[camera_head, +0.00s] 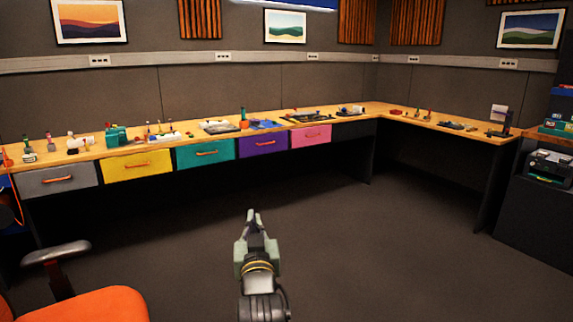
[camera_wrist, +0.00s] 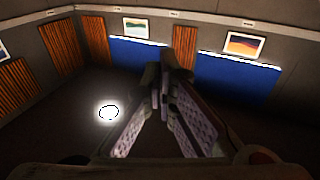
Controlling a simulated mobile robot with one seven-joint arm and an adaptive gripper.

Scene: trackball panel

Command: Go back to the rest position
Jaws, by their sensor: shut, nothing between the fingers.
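My gripper (camera_head: 254,214) is raised over the open floor in the head view, pointing away toward the workbench and clear of it. Its fingers come together at the tips and hold nothing. In the wrist view the fingers of my gripper (camera_wrist: 168,62) also meet, with nothing between them. No trackball panel can be made out in either view.
An L-shaped wooden workbench (camera_head: 85,163) with coloured drawers and several small items lines the back and right. An orange chair (camera_head: 100,304) stands at the lower left. A dark cabinet with a printer (camera_head: 550,167) is at the right. The middle floor (camera_head: 340,235) is clear.

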